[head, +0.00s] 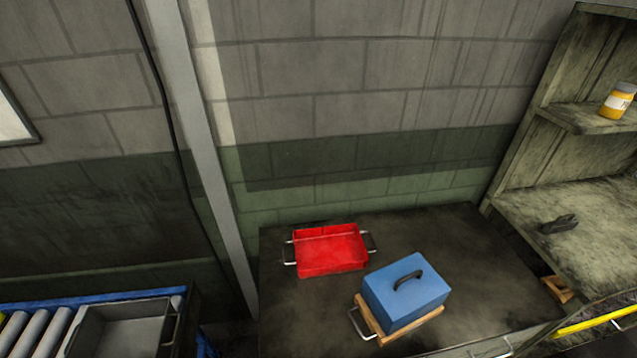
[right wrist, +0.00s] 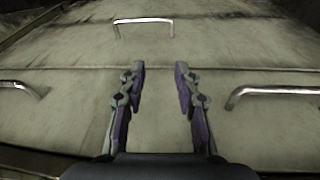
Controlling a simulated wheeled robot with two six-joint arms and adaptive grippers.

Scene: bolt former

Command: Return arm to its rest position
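My right gripper (right wrist: 159,72) shows in the right wrist view with its two fingers apart and nothing between them. Behind it is a greyish metal front with several bar handles, one of them at the top (right wrist: 143,21). No finger touches a handle that I can see. In the head view neither arm nor gripper shows, so my left gripper is out of sight.
A dark worktop (head: 285,305) holds a red tray (head: 331,263) and a blue box (head: 405,290) on a wooden base (head: 372,320). A grey bin (head: 122,340) sits on a roller conveyor (head: 35,330) at left. Shelving (head: 560,205) with a yellow-white can (head: 617,101) stands right.

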